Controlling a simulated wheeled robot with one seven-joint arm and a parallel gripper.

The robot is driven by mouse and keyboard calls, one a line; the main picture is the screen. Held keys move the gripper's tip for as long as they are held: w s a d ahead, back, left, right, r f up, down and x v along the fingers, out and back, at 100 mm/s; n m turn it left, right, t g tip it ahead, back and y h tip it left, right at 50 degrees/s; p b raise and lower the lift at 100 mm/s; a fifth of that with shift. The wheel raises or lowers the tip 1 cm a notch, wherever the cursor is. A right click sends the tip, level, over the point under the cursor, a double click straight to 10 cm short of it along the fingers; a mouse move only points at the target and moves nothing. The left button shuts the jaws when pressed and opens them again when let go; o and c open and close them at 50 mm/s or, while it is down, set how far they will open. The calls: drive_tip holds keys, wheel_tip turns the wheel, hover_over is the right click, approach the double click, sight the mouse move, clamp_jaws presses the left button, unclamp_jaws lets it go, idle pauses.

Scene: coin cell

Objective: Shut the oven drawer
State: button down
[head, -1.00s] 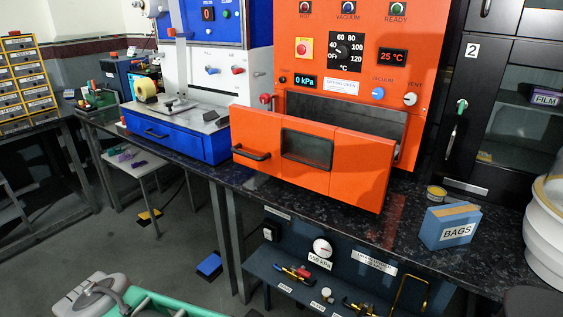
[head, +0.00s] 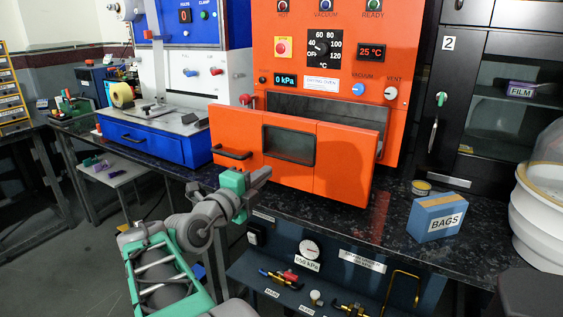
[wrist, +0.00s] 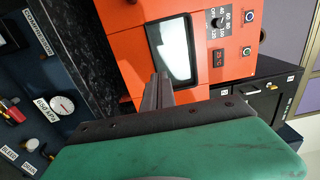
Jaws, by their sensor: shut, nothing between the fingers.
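The orange oven (head: 268,40) stands on the dark counter with its drawer (head: 345,162) pulled out toward me. The drawer front has a dark window (head: 289,145) and a black handle (head: 232,154) at its left. A dark gap shows above and behind the front. My gripper (head: 264,173) is shut and empty, in front of the drawer's lower left part. In the wrist view, my closed fingers (wrist: 163,84) point at the drawer front, near the lower edge of its window (wrist: 172,49). I cannot tell whether the fingertips touch it.
A blue machine (head: 150,140) stands left of the oven. A blue BAGS box (head: 434,218) and a small round tin (head: 421,187) sit on the counter (head: 395,232) at right. A black cabinet (head: 462,150) and a white stacked vessel (head: 530,225) stand farther right.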

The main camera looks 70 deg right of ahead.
sight(287, 156)
drive_tip(key=d, duration=0.3)
drive_tip(key=s+d, duration=0.1)
drive_tip(key=d, duration=0.5)
drive_tip(key=shift+s, duration=0.25)
